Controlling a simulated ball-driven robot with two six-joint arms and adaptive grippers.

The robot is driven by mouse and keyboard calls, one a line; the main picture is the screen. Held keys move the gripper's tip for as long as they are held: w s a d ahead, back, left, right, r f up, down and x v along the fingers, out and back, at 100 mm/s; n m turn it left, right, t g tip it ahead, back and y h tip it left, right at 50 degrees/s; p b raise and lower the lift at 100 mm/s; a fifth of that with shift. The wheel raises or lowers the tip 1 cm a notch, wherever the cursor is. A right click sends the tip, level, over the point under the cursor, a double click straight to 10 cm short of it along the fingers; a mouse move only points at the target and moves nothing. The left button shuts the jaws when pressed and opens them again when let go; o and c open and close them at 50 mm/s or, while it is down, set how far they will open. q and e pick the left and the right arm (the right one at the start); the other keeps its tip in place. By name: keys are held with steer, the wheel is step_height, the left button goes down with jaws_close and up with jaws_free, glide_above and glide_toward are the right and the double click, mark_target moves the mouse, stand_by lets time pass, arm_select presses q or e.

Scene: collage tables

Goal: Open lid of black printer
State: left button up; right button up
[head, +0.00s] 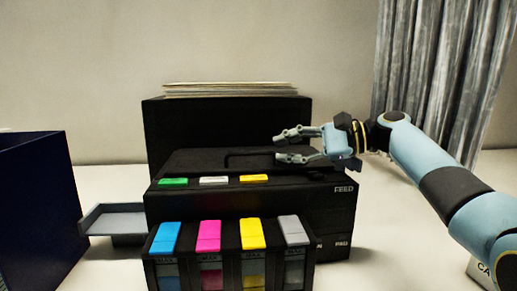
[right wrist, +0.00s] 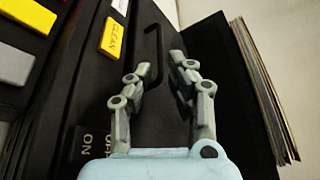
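The black printer (head: 325,215) stands on the table in the middle of the head view. Its lid (head: 200,162) lies flat and looks closed, with a thin black handle (head: 235,157) on top. The handle also shows in the right wrist view (right wrist: 153,45), just ahead of the fingertips. My right gripper (head: 277,147) is above the right part of the lid, fingers pointing left. Its fingers (right wrist: 160,67) are apart with nothing between them. I cannot tell whether a fingertip touches the handle. My left gripper is not in view.
Colored ink tanks (head: 208,237) stick out at the printer's front. Green, white and yellow buttons (head: 254,178) line the lid's front. Paper sheets (head: 230,89) rest on the raised back. A grey tray (head: 115,220) and dark blue box (head: 35,205) are at left.

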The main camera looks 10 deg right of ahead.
mark_target(256, 153)
steer(key=p+x, duration=0.1)
steer(key=x, duration=0.5)
steer(key=shift+w+a, duration=0.1)
steer(key=shift+a, duration=0.15)
jaws_close()
